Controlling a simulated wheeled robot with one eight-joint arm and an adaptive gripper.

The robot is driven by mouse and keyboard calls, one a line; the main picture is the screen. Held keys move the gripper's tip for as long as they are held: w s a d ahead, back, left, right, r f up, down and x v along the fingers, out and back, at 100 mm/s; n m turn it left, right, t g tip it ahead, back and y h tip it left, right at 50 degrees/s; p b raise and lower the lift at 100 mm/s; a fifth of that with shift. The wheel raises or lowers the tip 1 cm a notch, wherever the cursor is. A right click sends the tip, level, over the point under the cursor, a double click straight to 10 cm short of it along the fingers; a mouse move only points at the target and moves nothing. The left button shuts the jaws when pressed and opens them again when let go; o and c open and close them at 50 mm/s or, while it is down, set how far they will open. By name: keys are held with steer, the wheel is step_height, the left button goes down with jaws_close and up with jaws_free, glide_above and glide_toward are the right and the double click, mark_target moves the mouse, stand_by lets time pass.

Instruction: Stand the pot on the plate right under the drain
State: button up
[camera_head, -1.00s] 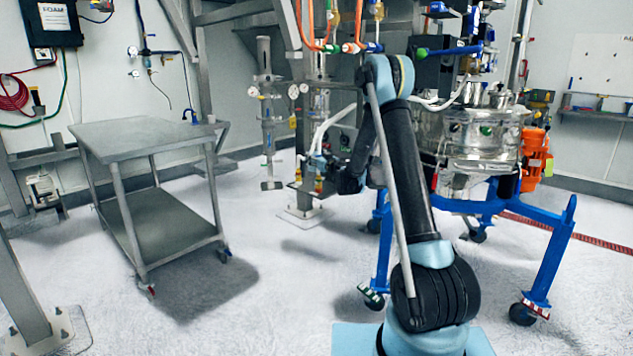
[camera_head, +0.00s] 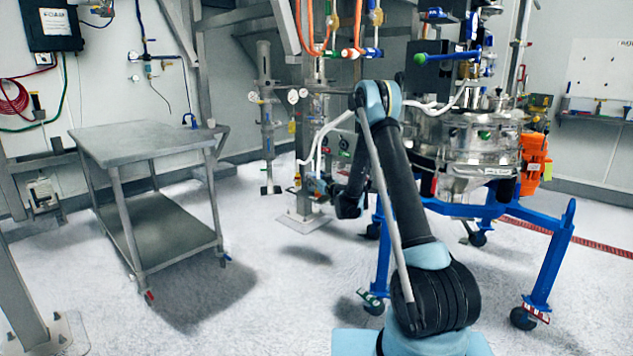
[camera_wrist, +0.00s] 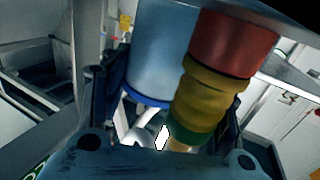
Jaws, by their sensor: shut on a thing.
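My gripper (camera_head: 326,188) is low beside the pipe column, left of the blue-framed machine, and small in the head view. In the wrist view its dark fingers (camera_wrist: 178,105) are shut on a light blue-grey cylinder with a blue rim, which looks like the pot (camera_wrist: 160,55). A red, yellow and green stacked fitting, apparently the drain (camera_wrist: 210,90), overlaps the pot's right side in that view. I cannot tell whether they touch. The plate under the drain cannot be made out; the gripper and pot cover that area in the head view.
A steel trolley (camera_head: 140,140) stands at the left. The blue machine frame (camera_head: 545,262) is close to my arm at the right. Another pipe column (camera_head: 268,130) stands just left of the gripper. The floor between trolley and arm is clear.

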steer(key=o, duration=1.1)
